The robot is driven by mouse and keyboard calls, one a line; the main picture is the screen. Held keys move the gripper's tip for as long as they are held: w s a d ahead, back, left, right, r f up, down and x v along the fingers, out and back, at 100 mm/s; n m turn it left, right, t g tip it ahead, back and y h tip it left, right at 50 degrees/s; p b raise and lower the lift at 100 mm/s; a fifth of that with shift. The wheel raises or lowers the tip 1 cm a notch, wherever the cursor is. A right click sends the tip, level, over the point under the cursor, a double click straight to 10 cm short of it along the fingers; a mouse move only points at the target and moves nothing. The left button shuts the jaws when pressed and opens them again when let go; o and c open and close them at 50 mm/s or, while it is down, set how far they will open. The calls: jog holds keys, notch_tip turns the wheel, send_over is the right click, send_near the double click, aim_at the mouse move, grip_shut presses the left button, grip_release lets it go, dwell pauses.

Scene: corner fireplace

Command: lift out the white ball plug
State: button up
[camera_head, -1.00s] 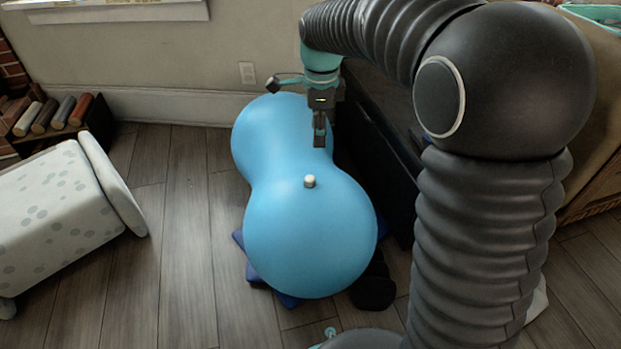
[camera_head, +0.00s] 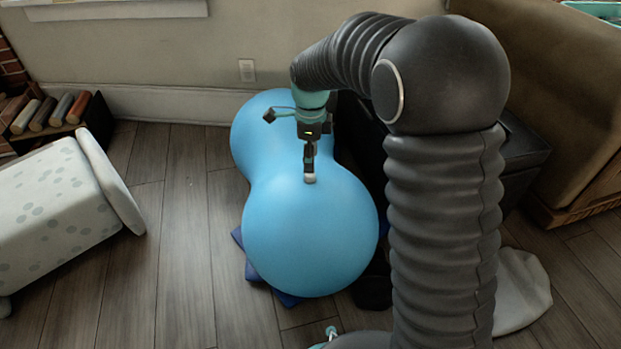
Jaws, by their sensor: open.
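The white plug (camera_head: 310,179) sits on top of the near lobe of the blue peanut-shaped ball (camera_head: 312,240). Its upper part is partly hidden by my gripper (camera_head: 310,171). My gripper points down with its fingertips right at the plug, at its top or around it; I cannot tell which from this view. The jaws are open. The plug looks seated in the ball's surface.
The ball rests on a dark blue base (camera_head: 286,298) on the wood floor. A dark bench (camera_head: 525,150) stands to the right behind my arm. A spotted white bin (camera_head: 55,215) lies at left, near a crate of rolls (camera_head: 60,113). The floor between bin and ball is clear.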

aim_at(310, 179)
notch_tip(310, 179, down, 5)
jog(key=shift+s+r+b, duration=0.1)
jog(key=shift+b, duration=0.45)
jog(key=c, duration=1)
